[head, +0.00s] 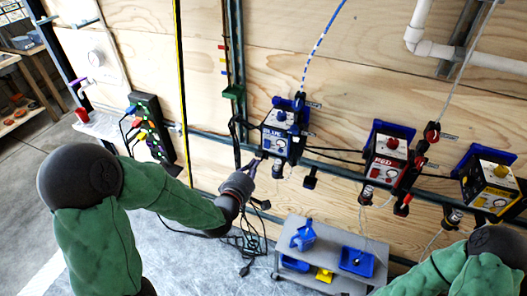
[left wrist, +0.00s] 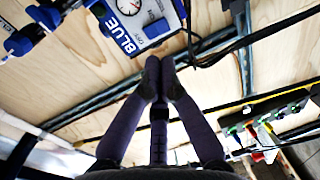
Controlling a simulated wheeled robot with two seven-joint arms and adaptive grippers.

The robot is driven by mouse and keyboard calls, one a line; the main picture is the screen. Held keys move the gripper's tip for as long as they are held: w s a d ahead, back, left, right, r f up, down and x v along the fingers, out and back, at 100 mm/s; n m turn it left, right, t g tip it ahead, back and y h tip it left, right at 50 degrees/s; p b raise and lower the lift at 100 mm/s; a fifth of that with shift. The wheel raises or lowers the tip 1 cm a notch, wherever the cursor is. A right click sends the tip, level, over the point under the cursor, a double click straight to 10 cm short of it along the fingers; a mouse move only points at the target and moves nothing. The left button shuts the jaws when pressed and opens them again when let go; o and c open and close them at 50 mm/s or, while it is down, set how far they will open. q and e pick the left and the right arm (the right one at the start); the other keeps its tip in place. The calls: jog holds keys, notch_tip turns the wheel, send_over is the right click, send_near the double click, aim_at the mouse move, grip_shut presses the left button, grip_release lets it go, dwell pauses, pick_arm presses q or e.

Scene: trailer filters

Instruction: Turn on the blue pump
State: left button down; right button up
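The blue pump (head: 283,131) is a box with a blue and white face, mounted on the plywood wall near the middle of the head view. A knob shows on its top. My left gripper (head: 254,163) is just below and left of the pump in the head view. Its fingertips (left wrist: 161,62) are together, apparently empty, close below the pump's lower edge. Contact cannot be told. My right gripper is out of view.
A red pump (head: 388,155) and a yellow pump (head: 489,185) hang to the right. A grey cart (head: 330,237) with blue trays stands below. Black cables and hoses run along the wall beside the pump. A strip with coloured plugs (head: 150,128) is at left.

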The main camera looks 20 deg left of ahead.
aim_at(267, 146)
pick_arm(q)
jog(key=w, duration=0.5)
jog(key=w+f, duration=0.1)
jog(key=w, duration=0.2)
jog(key=shift+w+b, duration=0.3)
jog(key=shift+b, duration=0.1)
